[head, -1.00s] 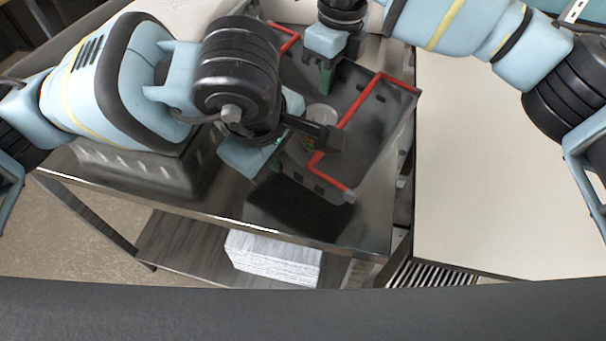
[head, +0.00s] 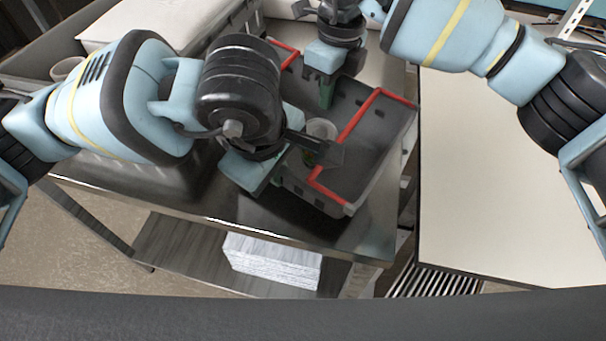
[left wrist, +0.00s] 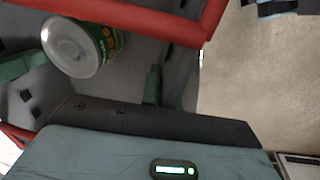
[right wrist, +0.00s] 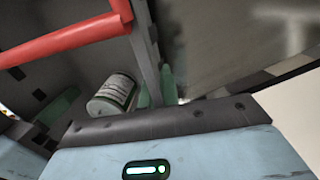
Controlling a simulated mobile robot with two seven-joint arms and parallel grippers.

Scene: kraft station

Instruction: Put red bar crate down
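The red bar crate (head: 372,143) is a dark grey crate with red bars along its top edges. It is at the table's right side, low over or resting on the top; a narrow dark shadow lies beneath. My left gripper (head: 272,172) is at its near-left end, fingers mostly hidden in the head view. In the left wrist view a green finger (left wrist: 152,86) lies against the wall. My right gripper (head: 326,92) is at the far end; in the right wrist view the wall runs between its green fingers (right wrist: 156,82). A green-labelled can (left wrist: 84,46) is inside the crate.
The dark metal table (head: 220,202) has its front edge just before the crate. A white worktop (head: 490,180) stands to the right across a narrow gap. White stacked sheets (head: 270,262) lie on the lower shelf. A pale container and small cup (head: 66,68) are at back left.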

